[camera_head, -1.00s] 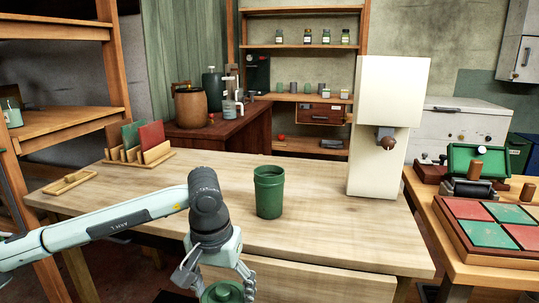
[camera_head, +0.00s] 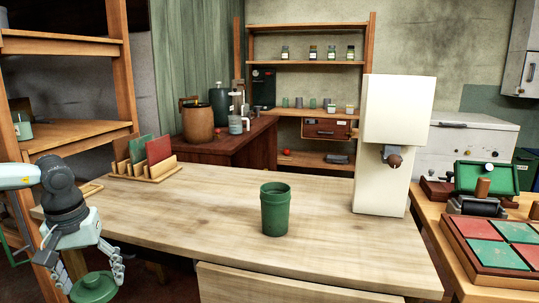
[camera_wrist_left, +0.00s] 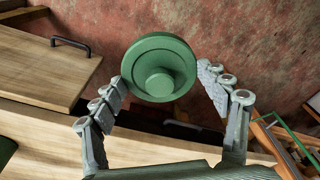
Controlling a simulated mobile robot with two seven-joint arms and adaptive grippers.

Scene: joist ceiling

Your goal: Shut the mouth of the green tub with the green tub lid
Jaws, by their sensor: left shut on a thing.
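The green tub (camera_head: 275,211) stands upright on the wooden table, and its mouth is open. My left gripper (camera_head: 94,274) is at the lower left of the head view, beyond the table's left front corner and well apart from the tub. It is shut on the green tub lid (camera_head: 93,290), a round green disc with a raised middle. In the left wrist view the lid (camera_wrist_left: 158,70) is between the two fingers, with brown floor behind it. My right gripper is not in view.
The table top (camera_head: 185,222) is clear around the tub. A white dispenser (camera_head: 390,145) stands at its right end. A wooden rack with coloured boards (camera_head: 145,160) is at the back left. A tall shelf unit (camera_head: 125,90) rises at the left.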

